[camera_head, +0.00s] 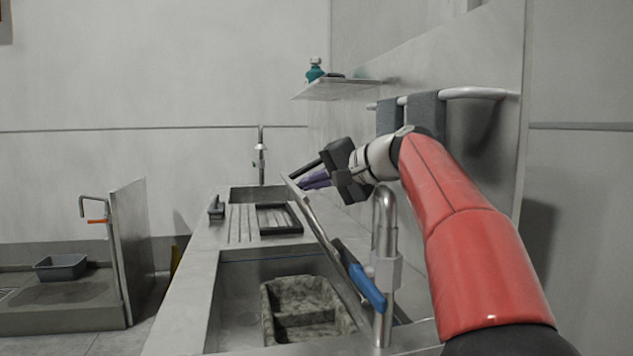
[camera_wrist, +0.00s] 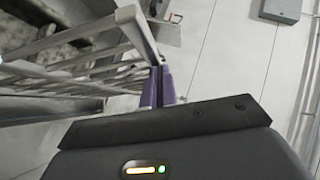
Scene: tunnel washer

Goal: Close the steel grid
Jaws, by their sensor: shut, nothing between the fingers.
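The steel grid (camera_head: 316,222) stands raised and tilted over the near sink, seen almost edge-on in the head view. Its bars and corner fill the left of the wrist view (camera_wrist: 85,62). My gripper (camera_head: 314,180) has purple fingers, shut and empty, at the far upper end of the grid. In the wrist view the fingertips (camera_wrist: 157,85) are right beside the grid's corner post; I cannot tell whether they touch it. The near sink (camera_head: 238,300) below is uncovered and holds a mottled grey tub (camera_head: 300,305). The grid's lower edge is partly hidden.
A tap (camera_head: 384,262) and a blue-handled tool (camera_head: 366,287) stand close to the grid's near end. A black tray (camera_head: 279,218) and a dark brush-like item (camera_head: 216,208) lie on the counter beyond. A shelf (camera_head: 338,88) and a towel rail (camera_head: 478,93) are on the right wall.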

